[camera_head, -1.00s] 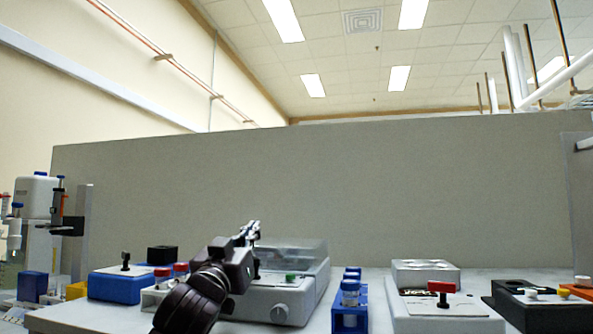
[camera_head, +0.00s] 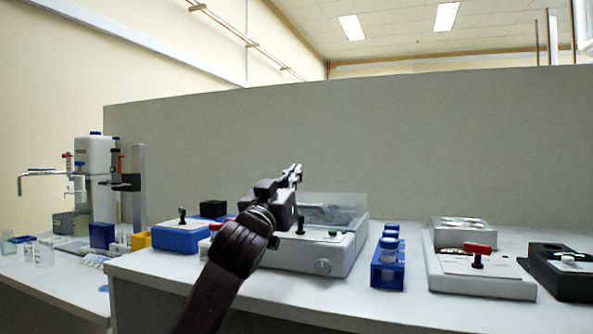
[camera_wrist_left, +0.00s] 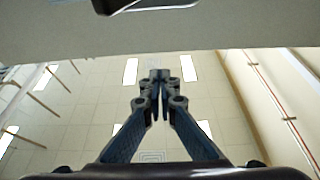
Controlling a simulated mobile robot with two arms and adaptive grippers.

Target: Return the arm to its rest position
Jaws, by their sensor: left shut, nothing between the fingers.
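My left gripper (camera_head: 294,172) is at the end of my dark arm, which rises from the bottom of the head view. It points up and away, in front of the grey partition and, in the picture, over the left part of the grey device with a clear lid. The left wrist view shows its fingers (camera_wrist_left: 158,78) together with nothing between them, against the ceiling. My right gripper is not in view.
On the white bench (camera_head: 400,311) stand a blue box (camera_head: 180,239), the grey device (camera_head: 323,255), a blue tube rack (camera_head: 388,273), a grey unit with a red-topped knob (camera_head: 480,280) and a black unit (camera_head: 562,275). A grey partition (camera_head: 420,140) stands behind. Glassware stands at left.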

